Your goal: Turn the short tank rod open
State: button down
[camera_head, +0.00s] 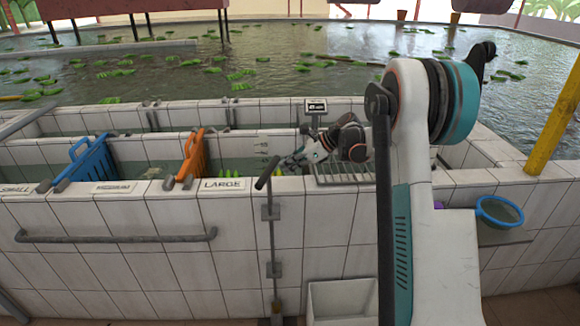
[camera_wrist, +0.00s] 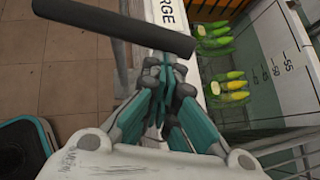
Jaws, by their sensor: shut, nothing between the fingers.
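The short tank rod (camera_head: 270,235) runs upright down the front of the white tiled tank wall, in brackets. Its dark crossbar handle (camera_head: 267,172) sits on top, at about the wall's rim. In the wrist view the handle (camera_wrist: 115,27) is a thick dark bar across the upper left. My gripper (camera_head: 287,163) is just right of the handle in the head view. In the wrist view its teal and grey fingers (camera_wrist: 168,72) are shut and empty, with the tips close to the handle's right part. I cannot tell whether they touch it.
An orange divider (camera_head: 193,153) and a blue divider (camera_head: 90,160) stand in the tank left of the rod. A grate (camera_head: 343,172) lies to the right. A grey rail (camera_head: 115,238) runs along the wall. A white bin (camera_head: 342,303) stands below; a blue bowl (camera_head: 499,212) is at right.

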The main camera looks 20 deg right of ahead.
jog(key=shift+w+a+r+n+g+y, duration=0.1)
jog(key=shift+w+a+n+g+y, duration=0.1)
jog(key=shift+w+n+g, duration=0.25)
jog(key=shift+w+a+n+g+y, duration=0.25)
jog(key=shift+w+n, duration=0.2)
jog(key=shift+w, duration=0.25)
